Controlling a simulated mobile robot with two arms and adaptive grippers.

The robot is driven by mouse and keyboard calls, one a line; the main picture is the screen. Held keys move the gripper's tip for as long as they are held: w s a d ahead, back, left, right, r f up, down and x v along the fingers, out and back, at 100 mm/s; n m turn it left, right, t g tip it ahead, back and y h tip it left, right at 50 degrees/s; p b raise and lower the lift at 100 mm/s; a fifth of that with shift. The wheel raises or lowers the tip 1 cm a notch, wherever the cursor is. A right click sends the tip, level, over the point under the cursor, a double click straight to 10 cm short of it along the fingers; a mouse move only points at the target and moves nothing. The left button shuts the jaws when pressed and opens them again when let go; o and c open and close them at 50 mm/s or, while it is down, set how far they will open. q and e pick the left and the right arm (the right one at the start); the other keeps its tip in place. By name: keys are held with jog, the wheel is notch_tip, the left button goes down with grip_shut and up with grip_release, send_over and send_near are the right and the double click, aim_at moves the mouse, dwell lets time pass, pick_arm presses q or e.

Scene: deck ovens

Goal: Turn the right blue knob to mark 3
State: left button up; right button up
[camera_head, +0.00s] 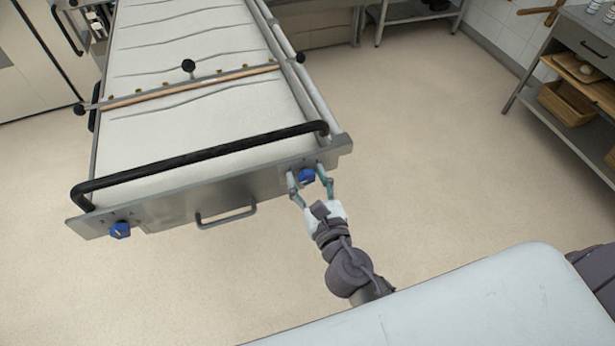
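The right blue knob (307,175) sits on the front metal panel (255,187) of the long white-topped deck, near its right end. My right gripper (309,178) reaches up to it, with one finger on each side of the knob. Whether the fingers touch the knob cannot be made out. The marks around this knob are too small to read. A second blue knob (120,230) is at the left end of the panel, with a light pointer line on it. My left gripper is not in view.
A black bar (200,157) runs across the deck's front above the panel, and a metal handle (226,216) sits between the knobs. A shelf unit with a wooden crate (567,103) stands at the right. Open floor (430,150) lies between.

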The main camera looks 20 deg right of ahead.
jog(key=c, duration=0.9)
jog(key=shift+m, duration=0.3)
jog(key=m+b, duration=0.1)
jog(key=m, duration=0.3)
jog(key=m+b, duration=0.1)
jog(key=m, duration=0.3)
jog(key=shift+m, duration=0.4)
jog(key=m+b, duration=0.1)
jog(key=m, duration=0.3)
jog(key=shift+d+m, duration=0.1)
jog(key=shift+m, duration=2)
